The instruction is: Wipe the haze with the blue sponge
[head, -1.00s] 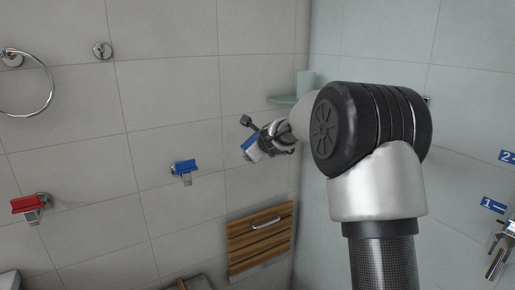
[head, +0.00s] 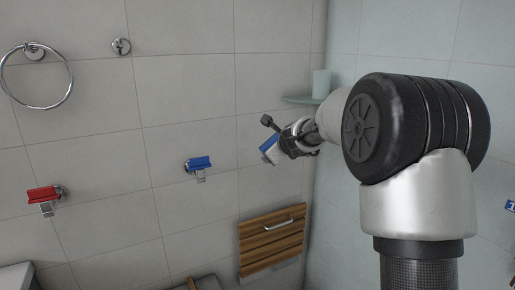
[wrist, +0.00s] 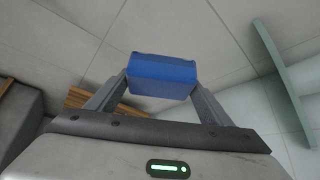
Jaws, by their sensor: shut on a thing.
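The blue sponge (wrist: 162,76) is held between the two fingers of my gripper (wrist: 160,92) in the wrist view. In the head view my gripper (head: 277,147) is in front of the tiled wall, left of the corner, with the sponge (head: 268,146) showing blue and white at its end. The gripper is shut on the sponge. No contact between the sponge and the wall can be made out. I cannot make out the haze in either view.
A blue item on a wall holder (head: 199,163) and a red one (head: 44,195) are at left. A towel ring (head: 37,76) hangs at upper left. A wooden slatted panel (head: 271,240) is below my gripper. A corner shelf (head: 300,99) bears a pale cup (head: 321,84).

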